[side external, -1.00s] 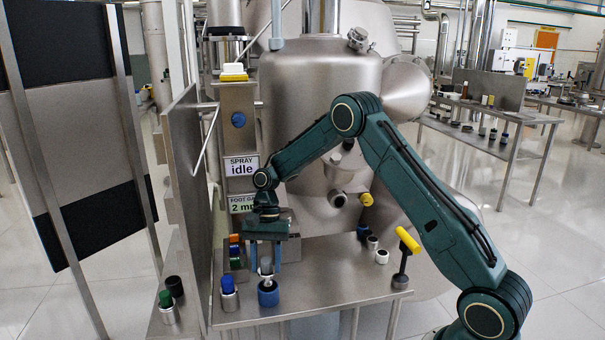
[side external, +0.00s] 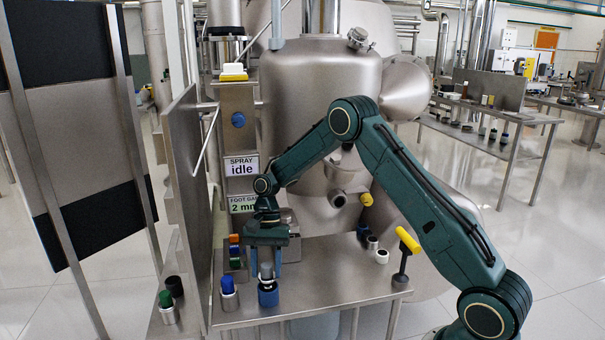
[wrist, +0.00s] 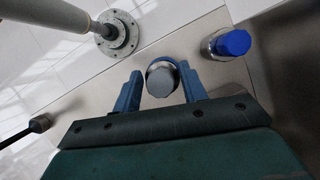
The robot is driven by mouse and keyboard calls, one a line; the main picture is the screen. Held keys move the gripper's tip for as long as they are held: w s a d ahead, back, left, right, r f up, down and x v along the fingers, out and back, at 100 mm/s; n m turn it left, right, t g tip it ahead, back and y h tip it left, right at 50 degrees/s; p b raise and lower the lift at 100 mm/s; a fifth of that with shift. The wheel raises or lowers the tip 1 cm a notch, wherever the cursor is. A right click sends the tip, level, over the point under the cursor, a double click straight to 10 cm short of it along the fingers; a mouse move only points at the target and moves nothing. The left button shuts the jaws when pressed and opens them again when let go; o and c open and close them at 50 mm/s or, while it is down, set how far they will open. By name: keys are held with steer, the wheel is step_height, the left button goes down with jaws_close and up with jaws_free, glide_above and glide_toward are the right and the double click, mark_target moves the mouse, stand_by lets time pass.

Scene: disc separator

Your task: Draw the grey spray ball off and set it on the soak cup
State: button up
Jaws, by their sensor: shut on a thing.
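My gripper (side external: 265,262) points down over the front of the steel table. It is shut on the grey spray ball (side external: 266,270), which sits between its two blue fingers. In the wrist view the grey spray ball (wrist: 161,82) shows as a round grey top between the fingertips (wrist: 161,88). Right under it is a blue cup (side external: 268,297); its blue rim (wrist: 164,61) shows behind the ball in the wrist view. I cannot tell whether this cup is the soak cup, or whether the ball touches it.
A blue-capped steel piece (side external: 228,290) stands left of the cup. A rack with coloured pieces (side external: 234,252) is behind it. A yellow-handled post (side external: 407,245) and small white-topped pieces (side external: 381,257) stand to the right. The table's middle right is clear.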

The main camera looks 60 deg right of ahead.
steer(key=shift+f, duration=0.35)
jaws_close()
steer(key=shift+f, duration=0.85)
steer(key=o, duration=1)
jaws_free()
steer(key=shift+c, duration=0.2)
steer(key=shift+r, duration=0.1)
steer(key=v, duration=1.3)
steer(key=shift+r, duration=0.15)
steer(key=shift+w+d+r, duration=0.1)
